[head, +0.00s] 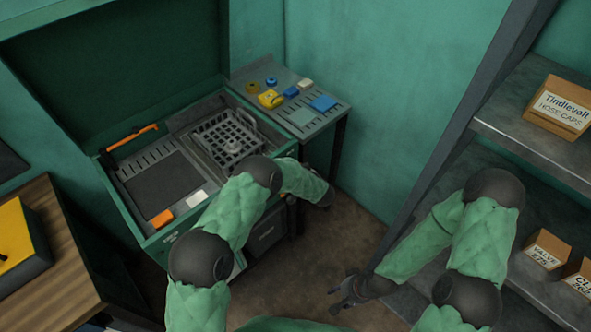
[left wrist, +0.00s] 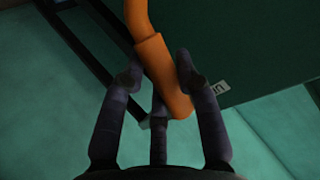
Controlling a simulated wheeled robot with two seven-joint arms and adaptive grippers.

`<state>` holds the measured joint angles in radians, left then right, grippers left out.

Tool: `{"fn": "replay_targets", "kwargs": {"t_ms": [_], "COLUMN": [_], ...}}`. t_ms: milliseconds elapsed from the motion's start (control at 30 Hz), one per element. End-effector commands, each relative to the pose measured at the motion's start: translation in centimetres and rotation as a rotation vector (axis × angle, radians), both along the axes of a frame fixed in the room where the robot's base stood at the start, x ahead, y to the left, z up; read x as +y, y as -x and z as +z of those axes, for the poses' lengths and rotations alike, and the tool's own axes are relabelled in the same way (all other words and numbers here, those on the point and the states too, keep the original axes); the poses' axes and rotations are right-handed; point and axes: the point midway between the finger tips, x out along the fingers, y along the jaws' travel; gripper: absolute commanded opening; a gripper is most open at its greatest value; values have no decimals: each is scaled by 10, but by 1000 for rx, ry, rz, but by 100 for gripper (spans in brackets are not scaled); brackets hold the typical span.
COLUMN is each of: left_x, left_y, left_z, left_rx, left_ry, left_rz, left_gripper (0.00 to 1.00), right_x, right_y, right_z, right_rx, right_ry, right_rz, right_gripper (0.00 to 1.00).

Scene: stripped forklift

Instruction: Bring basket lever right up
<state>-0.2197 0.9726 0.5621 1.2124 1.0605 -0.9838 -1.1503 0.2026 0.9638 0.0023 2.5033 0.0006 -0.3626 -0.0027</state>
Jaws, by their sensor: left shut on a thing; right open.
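The grey wire basket (head: 228,138) sits inside the open green machine (head: 185,165). An orange lever (left wrist: 152,55) fills the middle of the left wrist view, beside a dark green panel. My left gripper (left wrist: 162,78) is shut on this lever, with fingers on both sides of its lower end. In the head view my left arm reaches across the machine's front right corner, and a bit of orange (head: 283,194) shows at the forearm. The left fingers are mostly hidden there. My right gripper (head: 345,296) is open and empty, low over the floor.
Another orange handle (head: 132,138) lies at the machine's left side, and an orange block (head: 161,218) at its front. A side table (head: 303,118) with small coloured items stands behind. Shelves (head: 545,140) with boxes stand right, a wooden bench (head: 60,255) left.

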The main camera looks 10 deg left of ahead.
Motion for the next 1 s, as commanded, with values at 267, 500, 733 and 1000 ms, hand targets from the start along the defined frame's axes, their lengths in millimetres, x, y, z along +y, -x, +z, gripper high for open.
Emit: {"fn": "replay_targets", "kwargs": {"t_ms": [267,500,733,1000], "left_x": [-6,-7,-7,-7], "left_y": [-8,-10,-10,-9], "left_z": [-4,-6,-6,-7], "left_rx": [60,76,77,78], "left_ry": [-54,-66,-67,-66], "left_rz": [-4,-5,-7,-5], "left_gripper": [0,0,0,58], "right_x": [0,0,0,0], "right_y": [0,0,0,0], "right_z": [9,10,10,10], "right_rx": [0,0,0,0], "right_ry": [0,0,0,0], "right_rz": [0,0,0,0], "right_gripper": [46,46,46,46]}}
